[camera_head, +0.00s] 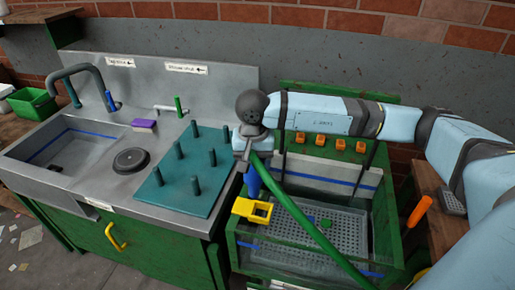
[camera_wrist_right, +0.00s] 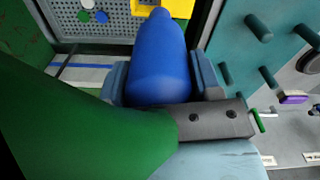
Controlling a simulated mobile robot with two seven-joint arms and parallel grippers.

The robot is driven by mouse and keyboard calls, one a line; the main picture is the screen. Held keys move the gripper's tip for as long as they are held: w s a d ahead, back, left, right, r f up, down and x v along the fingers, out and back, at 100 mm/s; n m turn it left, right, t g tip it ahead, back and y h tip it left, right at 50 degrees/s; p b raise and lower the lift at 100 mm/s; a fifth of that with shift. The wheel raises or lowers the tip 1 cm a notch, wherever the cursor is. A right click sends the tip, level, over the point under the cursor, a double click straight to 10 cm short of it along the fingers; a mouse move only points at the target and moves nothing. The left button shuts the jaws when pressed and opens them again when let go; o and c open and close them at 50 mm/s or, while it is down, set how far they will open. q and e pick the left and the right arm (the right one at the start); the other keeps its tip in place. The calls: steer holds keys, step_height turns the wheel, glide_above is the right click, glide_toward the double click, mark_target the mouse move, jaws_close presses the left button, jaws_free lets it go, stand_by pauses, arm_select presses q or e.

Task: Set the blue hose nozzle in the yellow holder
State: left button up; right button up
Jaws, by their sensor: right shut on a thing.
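The blue hose nozzle (camera_head: 252,183) is held by my right gripper (camera_head: 250,163), pointing downward, with the green hose (camera_head: 300,222) trailing from it. The right wrist view shows the blue nozzle (camera_wrist_right: 158,62) between the two fingers, with the green hose (camera_wrist_right: 85,130) beside the gripper. The yellow holder (camera_head: 243,208), a small open bracket, sits at the left rim of the green-framed basin. The nozzle tip is above or just behind the holder in the head view; I cannot tell whether they touch. Part of the holder (camera_wrist_right: 178,7) shows beyond the nozzle tip. My left gripper is not in view.
The green-framed basin (camera_head: 236,255) has a perforated tray (camera_head: 345,232) inside. A teal peg board (camera_head: 160,203) with several upright pegs stands left of the gripper. A steel sink (camera_head: 30,150) lies farther left. An orange-handled tool (camera_head: 419,211) is at the right.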

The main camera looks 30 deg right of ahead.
mark_target(262, 175)
steer(key=shift+s+d+r+m, duration=0.45)
steer(key=shift+s+r+m, duration=0.05)
steer(key=shift+r+m, duration=0.1)
steer(key=shift+s+d+r+m, duration=0.1)
steer(key=shift+s+d+m, duration=0.05)
steer(key=shift+s+m, duration=0.15)
steer(key=shift+s, duration=0.2)
steer(key=shift+s+f, duration=0.1)
steer(key=shift+f, duration=0.2)
step_height(262, 175, down, 2)
steer(key=shift+f+b, duration=0.2)
steer(key=shift+b, duration=0.2)
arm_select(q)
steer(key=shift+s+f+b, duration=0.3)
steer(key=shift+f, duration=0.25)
arm_select(e)
steer(key=shift+f, duration=1)
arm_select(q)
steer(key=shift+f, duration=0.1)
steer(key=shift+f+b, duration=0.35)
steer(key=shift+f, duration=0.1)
arm_select(e)
steer(key=shift+f, duration=0.1)
